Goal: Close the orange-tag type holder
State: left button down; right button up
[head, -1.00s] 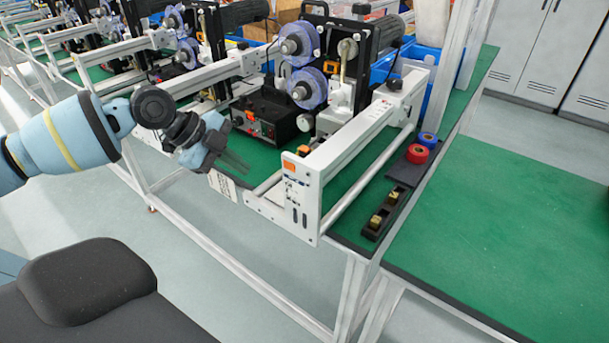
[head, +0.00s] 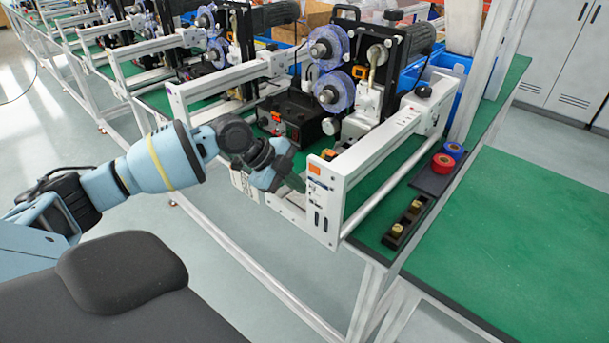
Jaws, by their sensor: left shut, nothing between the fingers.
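The nearest coder has a white frame (head: 380,145) whose front end plate (head: 322,205) carries an orange tag (head: 315,169). A small orange part (head: 328,155) shows just behind that plate. I cannot tell for sure which part is the type holder, or whether it is open or shut. My left gripper (head: 294,184) is shut and empty, just left of the end plate. Its fingertips are dark and partly blend with the frame behind; I cannot tell whether they touch anything. My right gripper is not in view.
A black control box (head: 292,119) and blue ribbon reels (head: 334,92) stand behind my left gripper. Red (head: 442,163) and blue (head: 454,150) rolls and a black tray (head: 397,236) lie to the right. The green table (head: 530,225) at right is clear.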

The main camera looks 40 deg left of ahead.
pick_arm(q)
jog(key=shift+w+d+r, duration=0.1)
jog(key=shift+w+r, duration=0.1)
jog(key=shift+w, duration=0.45)
jog(key=shift+w+d+r, duration=0.1)
jog(key=shift+w+r, duration=0.05)
jog(key=shift+w, duration=0.45)
jog(key=shift+a, duration=0.1)
jog(key=shift+w+d, duration=0.2)
jog(key=shift+w, duration=1.8)
